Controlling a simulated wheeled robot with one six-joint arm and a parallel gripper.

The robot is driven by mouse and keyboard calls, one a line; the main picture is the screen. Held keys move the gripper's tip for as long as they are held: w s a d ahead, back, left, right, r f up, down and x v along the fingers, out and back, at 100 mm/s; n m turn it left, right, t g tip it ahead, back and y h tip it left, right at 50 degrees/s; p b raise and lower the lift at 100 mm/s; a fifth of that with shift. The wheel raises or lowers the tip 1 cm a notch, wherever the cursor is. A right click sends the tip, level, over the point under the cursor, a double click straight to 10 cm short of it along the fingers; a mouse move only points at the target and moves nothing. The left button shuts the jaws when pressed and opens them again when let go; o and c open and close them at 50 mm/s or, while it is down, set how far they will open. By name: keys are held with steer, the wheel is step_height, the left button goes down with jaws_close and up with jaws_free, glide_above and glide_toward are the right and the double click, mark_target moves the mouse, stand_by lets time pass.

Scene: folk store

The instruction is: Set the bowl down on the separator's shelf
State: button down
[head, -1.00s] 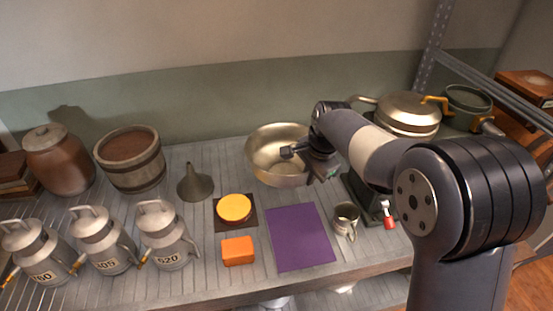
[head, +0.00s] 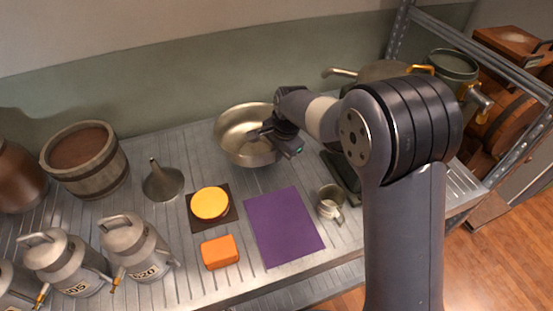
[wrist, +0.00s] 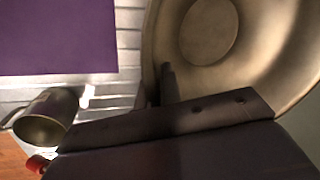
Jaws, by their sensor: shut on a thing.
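The wide metal bowl (head: 232,130) is upright behind the purple mat in the head view. My gripper (head: 268,132) is shut on its right rim. In the wrist view the bowl's inside (wrist: 275,60) fills the upper right, with a dark finger (wrist: 168,85) at its rim. I cannot tell whether the bowl touches the counter. The separator, with its wide metal top (head: 385,70) and a side spout, stands to the right of the bowl. My arm hides most of its body and any shelf on it.
The purple mat (head: 283,225) and small metal cup (head: 330,203) lie in front. A yellow cheese (head: 210,202), orange block (head: 220,252) and funnel (head: 162,180) are to the left, with milk cans and barrels beyond. A green pot (head: 453,65) and metal rack post (head: 398,35) stand right.

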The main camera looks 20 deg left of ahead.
steer(key=shift+d+x, duration=0.15)
steer(key=shift+x, duration=0.5)
steer(key=shift+d+x, duration=0.1)
steer(key=shift+x, duration=0.55)
steer(key=shift+s+f, duration=0.1)
steer(key=shift+f, duration=0.15)
steer(key=c, duration=1.6)
jaws_free()
steer(key=v, duration=1.2)
steer(key=shift+p, duration=0.3)
steer(key=shift+d, duration=0.1)
